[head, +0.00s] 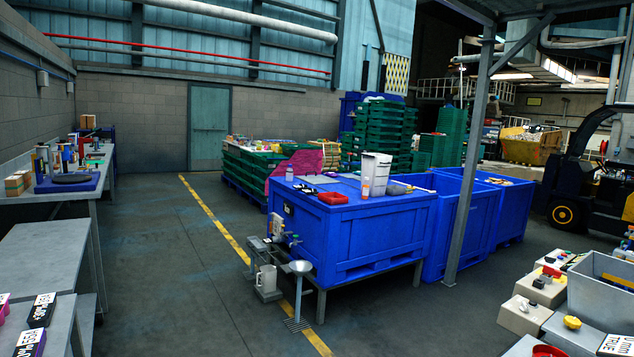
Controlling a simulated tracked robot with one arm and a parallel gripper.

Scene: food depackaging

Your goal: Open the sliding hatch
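I cannot make out a sliding hatch for certain in this view. A large blue bin (375,245) with a covered top stands in the middle on a grey metal frame. Small fittings (279,224), perhaps a tap or valve, are at its left side, too small to read clearly. A closed teal door (210,128) is in the far grey wall; I cannot tell how it opens. My gripper is not in view.
Grey tables (45,255) line the left side. A control bench with boxes and buttons (527,314) is at the lower right. A steel post (470,160) stands before more blue bins (510,225). A forklift (575,185) is at the right. The left-centre floor is clear.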

